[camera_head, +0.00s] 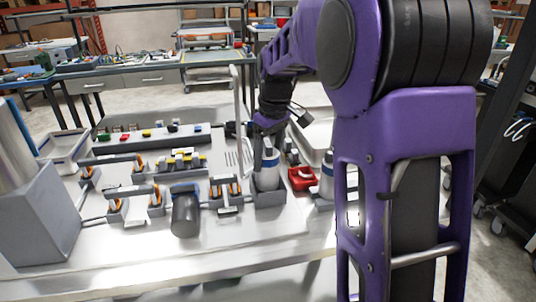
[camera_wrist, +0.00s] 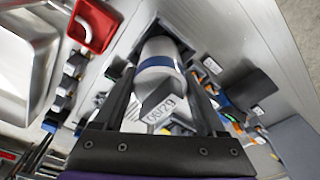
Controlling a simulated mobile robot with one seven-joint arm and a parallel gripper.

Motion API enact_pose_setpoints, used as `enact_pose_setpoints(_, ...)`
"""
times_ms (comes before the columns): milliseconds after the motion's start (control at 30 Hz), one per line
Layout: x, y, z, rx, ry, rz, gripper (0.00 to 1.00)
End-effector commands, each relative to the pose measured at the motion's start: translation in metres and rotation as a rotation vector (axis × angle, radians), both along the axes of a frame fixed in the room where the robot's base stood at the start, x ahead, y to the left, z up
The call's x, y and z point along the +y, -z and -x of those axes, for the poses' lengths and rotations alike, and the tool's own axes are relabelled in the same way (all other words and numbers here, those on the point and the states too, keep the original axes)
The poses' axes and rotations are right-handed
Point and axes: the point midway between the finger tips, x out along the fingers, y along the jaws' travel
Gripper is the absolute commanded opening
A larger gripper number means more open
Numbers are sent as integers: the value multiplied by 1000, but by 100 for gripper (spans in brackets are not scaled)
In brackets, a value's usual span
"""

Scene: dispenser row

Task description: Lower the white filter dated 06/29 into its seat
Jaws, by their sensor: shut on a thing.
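The white filter with a dark blue band (camera_head: 267,172) stands upright at a grey block-like seat (camera_head: 269,196) on the table. Its lower end meets the top of the seat; I cannot tell how deep it sits. My gripper (camera_head: 268,146) comes down from above and is shut on the filter's upper part. In the wrist view the filter (camera_wrist: 158,50) lies between the two dark fingers of my gripper (camera_wrist: 164,85). A date label reading 06/29 (camera_wrist: 160,112) shows on its top. The inside of the seat is hidden.
A red bin (camera_head: 301,179) stands just right of the seat. Another white filter (camera_head: 327,180) is partly hidden behind my arm. A dark cylinder (camera_head: 185,212) and several small grey-and-orange fixtures stand to the left. The table's front strip (camera_head: 150,258) is clear.

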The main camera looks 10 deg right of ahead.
Motion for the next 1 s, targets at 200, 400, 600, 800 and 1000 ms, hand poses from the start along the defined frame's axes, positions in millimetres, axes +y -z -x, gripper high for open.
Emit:
enact_pose_setpoints(200, 0, 6, 0, -1, 0, 0, 79)
enact_pose_setpoints(400, 0, 6, 0, 0, 0, 0, 100)
enact_pose_setpoints(600, 0, 4, 0, 0, 0, 0, 100)
enact_pose_setpoints(800, -2, -22, 2, -4, 0, 0, 100)
enact_pose_setpoints(1000, -5, -71, 7, -4, 0, 1, 100)
